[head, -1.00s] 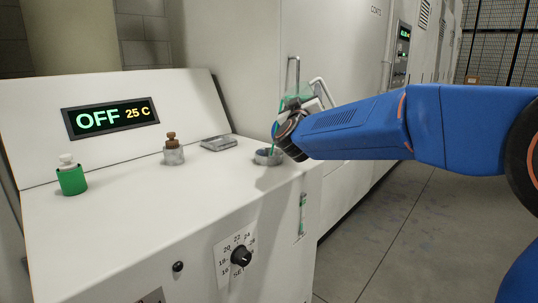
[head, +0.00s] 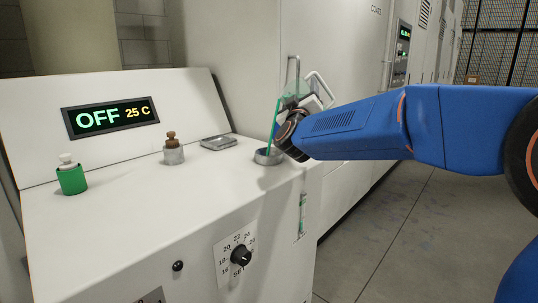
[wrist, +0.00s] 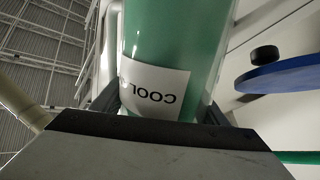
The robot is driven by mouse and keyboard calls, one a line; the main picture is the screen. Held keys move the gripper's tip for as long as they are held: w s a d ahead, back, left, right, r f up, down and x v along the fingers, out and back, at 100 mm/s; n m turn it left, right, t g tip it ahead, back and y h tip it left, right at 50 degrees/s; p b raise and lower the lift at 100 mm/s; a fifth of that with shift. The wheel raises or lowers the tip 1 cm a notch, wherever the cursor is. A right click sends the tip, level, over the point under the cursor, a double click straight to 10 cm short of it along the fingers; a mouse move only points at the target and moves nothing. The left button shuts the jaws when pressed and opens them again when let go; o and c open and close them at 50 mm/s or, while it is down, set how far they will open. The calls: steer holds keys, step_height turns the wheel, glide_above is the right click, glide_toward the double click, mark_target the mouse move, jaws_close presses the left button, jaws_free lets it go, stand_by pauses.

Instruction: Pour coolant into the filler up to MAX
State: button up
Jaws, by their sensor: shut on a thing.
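My gripper (wrist: 162,112) is shut on the green coolant jug (wrist: 175,45), whose white label reads "COOL" in the wrist view. In the head view the jug (head: 290,101) is tilted above the filler (head: 268,156), a round metal-rimmed opening at the console's right edge, and is partly hidden by my wrist. A thin green stream (head: 276,127) runs from the jug down to the filler. The sight gauge (head: 302,213) on the console front shows green; its exact level against MAX is too small to read.
The display (head: 110,117) reads OFF, 25 C. Floor to the right is clear.

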steer(key=shift+s+a+r+n+t+y, duration=0.1)
steer(key=shift+a+r+n+t+y, duration=0.15)
steer(key=shift+r+n+y, duration=0.35)
steer(key=shift+s+a+f+n+t+y+p, duration=0.1)
steer(key=shift+f+n+t+y+p, duration=0.15)
steer(key=shift+n, duration=0.4)
steer(key=shift+a+f+n+t+y+p, duration=0.1)
steer(key=shift+n+y, duration=0.25)
steer(key=shift+n, duration=0.3)
stand_by(0.9)
steer(key=shift+s+a+r+n+t+y+p, duration=0.2)
steer(key=shift+r+n+y, duration=0.25)
steer(key=shift+n+y, duration=0.45)
steer(key=shift+a+r+n+t+y+p, duration=0.1)
steer(key=shift+a+r+n+y+p, duration=0.15)
steer(key=shift+r+n+y, duration=0.65)
stand_by(3.4)
